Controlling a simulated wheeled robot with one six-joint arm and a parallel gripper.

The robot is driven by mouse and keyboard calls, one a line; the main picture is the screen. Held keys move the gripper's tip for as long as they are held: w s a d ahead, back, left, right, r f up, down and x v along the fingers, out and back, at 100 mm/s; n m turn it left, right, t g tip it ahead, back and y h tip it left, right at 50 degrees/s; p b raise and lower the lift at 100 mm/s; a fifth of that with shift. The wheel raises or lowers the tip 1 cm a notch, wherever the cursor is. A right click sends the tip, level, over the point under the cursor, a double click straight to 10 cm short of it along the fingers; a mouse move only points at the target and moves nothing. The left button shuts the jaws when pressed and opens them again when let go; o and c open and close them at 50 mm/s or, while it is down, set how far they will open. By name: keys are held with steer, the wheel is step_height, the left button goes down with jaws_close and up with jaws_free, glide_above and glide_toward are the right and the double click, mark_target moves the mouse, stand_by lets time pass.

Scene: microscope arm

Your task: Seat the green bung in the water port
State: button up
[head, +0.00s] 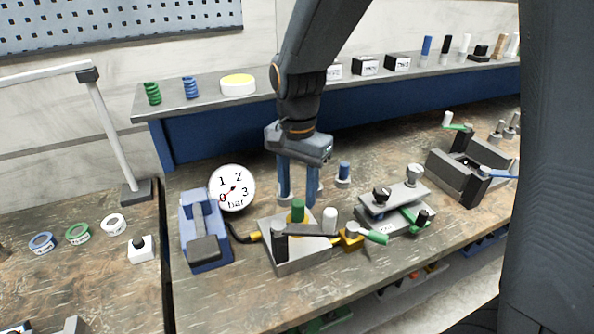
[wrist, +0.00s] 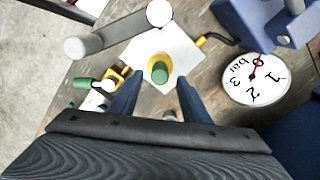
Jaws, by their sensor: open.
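The green bung (head: 298,211) stands upright at the yellow-ringed port on top of the grey block (head: 302,262). In the wrist view the bung (wrist: 160,73) sits inside the yellow ring (wrist: 151,65); how deep it sits I cannot tell. My gripper (head: 299,197) points down over the block with its two blue fingers apart. In the wrist view the open fingers (wrist: 159,84) lie on either side of the bung, with a gap to each. The gripper holds nothing.
A brass valve (head: 350,240) with a green handle sticks out right. A pressure gauge (head: 232,188) and blue pump (head: 205,235) stand left. A grey clamp fixture (head: 395,205) stands right.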

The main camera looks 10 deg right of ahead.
step_height(320, 180, up, 6)
steer(key=b, duration=0.1)
steer(key=s+d+f+n, duration=0.4)
steer(key=d+f, duration=0.1)
steer(key=d, duration=0.1)
steer(key=s+d+f+n+t, duration=0.1)
steer(key=s+d+f+n, duration=0.2)
steer(key=d, duration=0.3)
steer(key=shift+s+d+f+n+t, duration=0.35)
steer(key=shift+f+n, duration=0.15)
steer(key=shift+f, duration=0.4)
